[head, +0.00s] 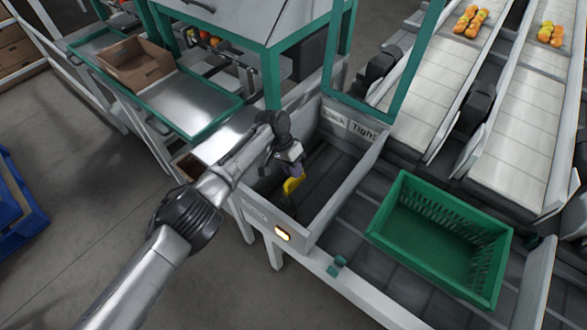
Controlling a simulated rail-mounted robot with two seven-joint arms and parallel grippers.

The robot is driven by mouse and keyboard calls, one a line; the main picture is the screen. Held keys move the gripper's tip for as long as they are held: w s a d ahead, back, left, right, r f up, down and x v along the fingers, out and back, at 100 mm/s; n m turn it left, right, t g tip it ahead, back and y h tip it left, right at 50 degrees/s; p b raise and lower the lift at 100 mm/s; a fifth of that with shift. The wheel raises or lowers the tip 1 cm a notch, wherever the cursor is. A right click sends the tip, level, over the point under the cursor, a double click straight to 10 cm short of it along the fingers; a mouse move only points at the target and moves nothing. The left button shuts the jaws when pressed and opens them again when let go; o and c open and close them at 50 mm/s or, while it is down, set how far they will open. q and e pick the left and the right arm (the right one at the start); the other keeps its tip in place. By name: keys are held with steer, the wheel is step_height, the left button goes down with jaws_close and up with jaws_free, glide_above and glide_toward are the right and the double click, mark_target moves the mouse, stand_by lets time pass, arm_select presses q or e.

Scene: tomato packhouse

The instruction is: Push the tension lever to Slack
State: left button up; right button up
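The tension lever (293,185) shows a yellow handle inside a grey, open-topped housing (341,187). Two white labels sit on the housing's back wall: one partly hidden, reading "lack" (334,117), and "Tight" (364,132) to its right. My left arm reaches in from the lower left, and my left gripper (292,170) is over the housing, right at the top of the yellow handle. It hides part of the lever. I cannot tell whether its fingers touch or grip the handle. My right gripper is not in view.
A green crate (400,184) stands right of the housing, empty. A green post frame (415,62) rises behind. Conveyors (440,75) with tomatoes (470,20) run at upper right. A cardboard box (135,62) sits on the left bench.

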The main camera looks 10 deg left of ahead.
arm_select(q)
steer(key=o, duration=0.5)
steer(key=shift+f, duration=0.1)
steer(key=shift+c, duration=0.2)
steer(key=p+v, duration=0.4)
steer(key=v, duration=0.9)
steer(key=shift+r, duration=0.35)
steer(key=shift+w+a, duration=0.1)
steer(key=shift+a, duration=0.05)
